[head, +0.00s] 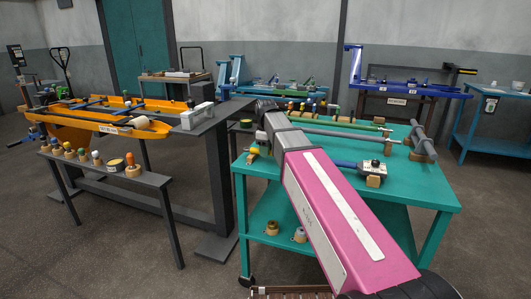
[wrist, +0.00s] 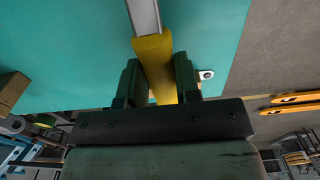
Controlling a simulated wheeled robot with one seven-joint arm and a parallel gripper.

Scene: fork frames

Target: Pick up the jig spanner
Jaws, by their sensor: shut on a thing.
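In the wrist view my gripper (wrist: 158,82) has its two dark green fingers shut on the yellow handle of a tool (wrist: 153,50). A flat grey metal shaft runs from the handle out of the top of the picture. I take this tool to be the jig spanner, but its working end is out of view. The handle is over the teal table top (wrist: 90,60); I cannot tell whether it touches it. In the head view my pink and grey arm hides the gripper and most of the held tool.
A dark bench with an orange frame (head: 95,120) stands left. Grey floor lies between the benches.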

